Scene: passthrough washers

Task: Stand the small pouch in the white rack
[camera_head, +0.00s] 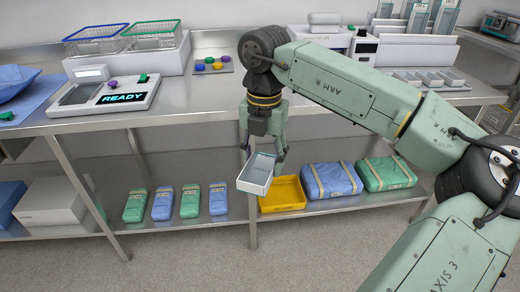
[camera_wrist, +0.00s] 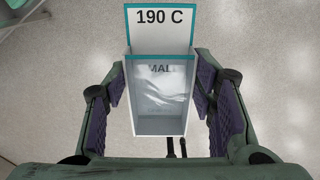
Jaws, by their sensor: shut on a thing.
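The steel counter edge (camera_head: 180,120) lies above and behind the pouch. Small grey trays (camera_head: 430,79) sit before the rack. A READY device (camera_head: 105,95) is left.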

